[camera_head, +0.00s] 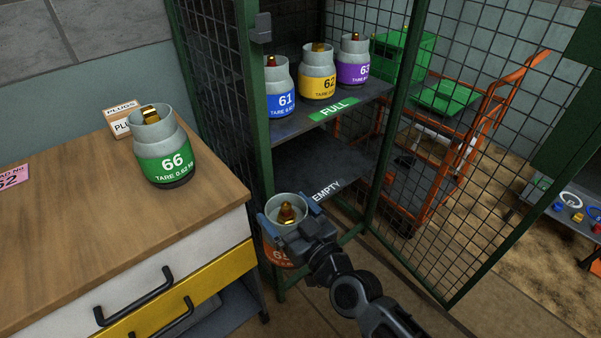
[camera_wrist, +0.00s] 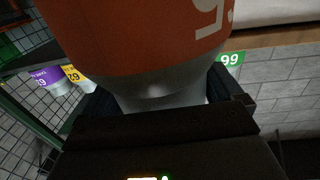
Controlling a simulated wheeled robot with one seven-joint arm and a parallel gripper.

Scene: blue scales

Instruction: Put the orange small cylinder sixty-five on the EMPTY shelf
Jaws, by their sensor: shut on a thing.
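The orange small cylinder sixty-five (camera_head: 276,254) has a grey collar and a brass valve. My gripper (camera_head: 290,217) is shut on its collar and holds it upright in front of the cage opening, beside the EMPTY shelf. The cylinder fills the top of the wrist view (camera_wrist: 140,35), where its orange body and grey collar show above the gripper (camera_wrist: 160,105). The EMPTY shelf (camera_head: 310,165) is the lower shelf in the green mesh cage, with a white EMPTY label at its front edge. What shows of this shelf is bare. The cylinder's base is partly hidden by my arm.
The FULL shelf (camera_head: 335,108) above holds cylinders 61 (camera_head: 280,100), 62 (camera_head: 318,84) and 63 (camera_head: 353,72). Cylinder 66 (camera_head: 165,165) and a plugs box (camera_head: 119,117) stand on the wooden bench (camera_head: 70,235) at left. The mesh door (camera_head: 475,150) stands open at right. An orange trolley (camera_head: 492,100) is behind it.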

